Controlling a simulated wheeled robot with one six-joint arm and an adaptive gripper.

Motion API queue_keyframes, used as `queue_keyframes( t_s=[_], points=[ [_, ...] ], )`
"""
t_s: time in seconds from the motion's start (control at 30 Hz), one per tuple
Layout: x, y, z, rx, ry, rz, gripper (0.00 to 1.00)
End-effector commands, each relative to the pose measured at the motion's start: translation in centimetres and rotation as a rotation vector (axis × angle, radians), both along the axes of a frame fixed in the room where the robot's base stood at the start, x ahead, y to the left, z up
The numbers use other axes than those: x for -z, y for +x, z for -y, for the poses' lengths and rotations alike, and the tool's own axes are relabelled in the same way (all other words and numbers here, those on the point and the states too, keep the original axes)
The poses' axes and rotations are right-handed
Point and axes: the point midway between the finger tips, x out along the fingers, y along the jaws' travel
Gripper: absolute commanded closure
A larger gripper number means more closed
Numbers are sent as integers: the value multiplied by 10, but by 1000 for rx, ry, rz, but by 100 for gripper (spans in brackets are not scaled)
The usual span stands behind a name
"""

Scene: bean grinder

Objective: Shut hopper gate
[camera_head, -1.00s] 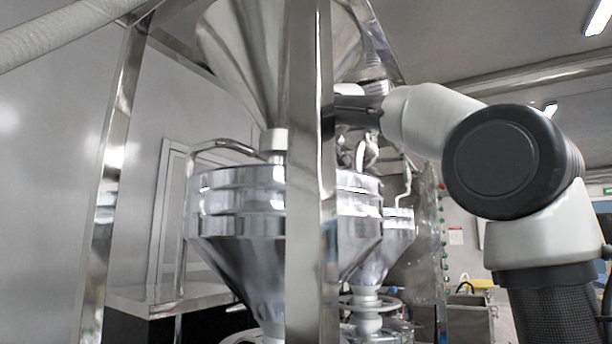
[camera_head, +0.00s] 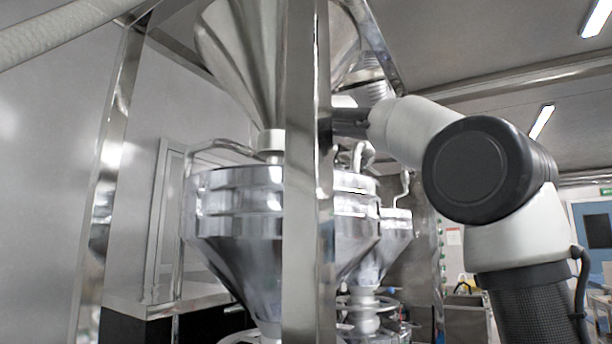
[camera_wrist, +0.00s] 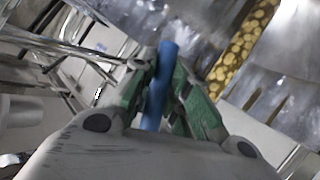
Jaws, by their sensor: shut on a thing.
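In the wrist view my gripper (camera_wrist: 160,85) has its green-padded fingers shut on a blue rod-like handle (camera_wrist: 167,60), which stands up between them. Whether this handle belongs to the hopper gate cannot be told. In the head view a steel upper hopper cone (camera_head: 243,60) narrows into a short outlet (camera_head: 270,141) above a banded lower hopper (camera_head: 240,200). My arm reaches in from the right behind the steel post. The gripper itself is hidden there, and the gate cannot be made out.
A wide steel frame post (camera_head: 305,200) stands in front of the hoppers, with a slanted post (camera_head: 108,170) at left. A second funnel (camera_head: 372,255) stands behind at right. In the wrist view a strip of beans (camera_wrist: 240,50) shows between shiny metal surfaces.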

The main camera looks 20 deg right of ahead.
Motion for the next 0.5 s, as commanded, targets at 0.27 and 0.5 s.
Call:
queue_keyframes(
  t_s=[0.27, 0.5],
  points=[
    [-9, 13, 15, 4, -157, 156, 100],
    [-12, 15, 15, -1, -184, 184, 100]
  ],
)
